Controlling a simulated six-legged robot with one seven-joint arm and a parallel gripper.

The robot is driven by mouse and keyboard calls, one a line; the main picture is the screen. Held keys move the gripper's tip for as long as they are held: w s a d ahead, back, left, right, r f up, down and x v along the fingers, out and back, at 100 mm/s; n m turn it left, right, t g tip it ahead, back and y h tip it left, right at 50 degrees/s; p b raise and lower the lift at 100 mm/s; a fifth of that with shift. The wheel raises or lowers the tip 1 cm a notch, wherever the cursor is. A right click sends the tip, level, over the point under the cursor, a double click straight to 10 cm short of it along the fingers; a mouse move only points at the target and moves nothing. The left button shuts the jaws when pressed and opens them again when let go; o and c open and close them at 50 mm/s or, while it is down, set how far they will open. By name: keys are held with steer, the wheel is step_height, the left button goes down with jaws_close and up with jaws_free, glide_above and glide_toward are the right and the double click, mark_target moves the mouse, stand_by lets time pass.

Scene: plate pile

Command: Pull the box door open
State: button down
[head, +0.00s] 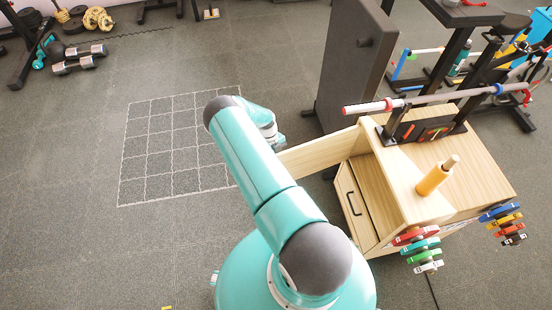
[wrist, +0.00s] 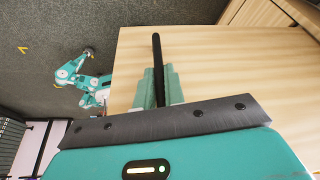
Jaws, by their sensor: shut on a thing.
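The wooden box (head: 460,160) stands right of centre in the head view. Its pale wooden door (head: 320,151) stands swung out from the box's left side, at a wide angle to the front. The door also fills much of the wrist view (wrist: 235,62), with a black bar handle (wrist: 156,50) upright on it. My gripper (wrist: 157,86) is shut on this handle, its teal fingers on either side of it. In the head view my fingertips are hidden near the door's outer end.
A drawer front with a black handle (head: 354,203) sits below the door. A barbell (head: 430,99) and an orange peg (head: 437,175) are on top of the box. A dark upright panel (head: 355,65) stands close behind the door. Gridded floor (head: 180,145) to the left is clear.

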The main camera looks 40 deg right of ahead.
steer(key=c, duration=1.5)
jaws_free()
steer(key=shift+s+d, duration=0.2)
steer(key=shift+d, duration=0.05)
steer(key=shift+w+a, duration=0.1)
steer(key=v, duration=1.4)
steer(key=shift+f, duration=0.1)
